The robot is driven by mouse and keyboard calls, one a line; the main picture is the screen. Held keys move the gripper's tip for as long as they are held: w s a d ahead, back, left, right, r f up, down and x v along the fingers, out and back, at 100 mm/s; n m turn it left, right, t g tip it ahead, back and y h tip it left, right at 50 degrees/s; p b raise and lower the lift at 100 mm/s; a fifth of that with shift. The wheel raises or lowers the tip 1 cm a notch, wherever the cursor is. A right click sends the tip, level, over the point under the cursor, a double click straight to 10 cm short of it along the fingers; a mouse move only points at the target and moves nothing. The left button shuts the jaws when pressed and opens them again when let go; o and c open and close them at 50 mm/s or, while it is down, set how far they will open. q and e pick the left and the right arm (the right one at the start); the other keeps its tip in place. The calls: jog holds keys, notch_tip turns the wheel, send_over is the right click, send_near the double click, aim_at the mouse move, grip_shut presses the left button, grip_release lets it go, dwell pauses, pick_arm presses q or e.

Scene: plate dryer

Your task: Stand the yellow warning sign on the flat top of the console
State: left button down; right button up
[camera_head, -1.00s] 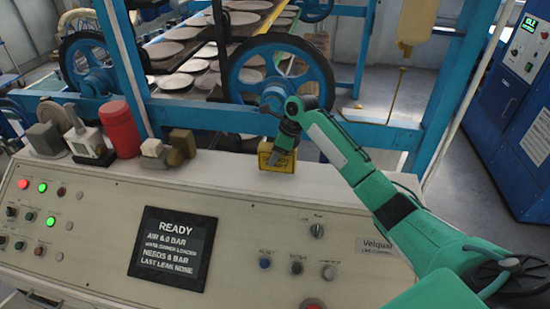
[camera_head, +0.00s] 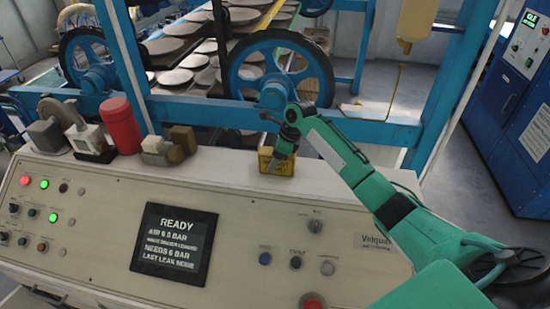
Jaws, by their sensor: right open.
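The yellow warning sign (camera_head: 286,168) is at the back of the flat top of the console (camera_head: 230,172), right of centre. It looks upright, but the gripper covers much of its face. My right gripper (camera_head: 271,167) comes in from the right and points down at the sign. Its jaws are open. Its fingers overlap the sign in the picture, and I cannot tell whether they touch it. My left gripper is out of view.
A red canister (camera_head: 120,125) and several small tools stand at the console's back left. The console front carries a READY screen (camera_head: 173,244), buttons and lamps. A blue frame with wheels (camera_head: 276,75) and plates rises behind. The top between the tools and sign is clear.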

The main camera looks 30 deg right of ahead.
jog(key=shift+d+r, duration=0.1)
jog(key=shift+r, duration=0.2)
jog(key=b+v, duration=0.5)
jog(key=v, duration=0.5)
jog(key=shift+r, duration=0.2)
jog(key=shift+s+d+r, duration=0.2)
jog(key=shift+r, duration=0.35)
jog(key=shift+f, duration=0.1)
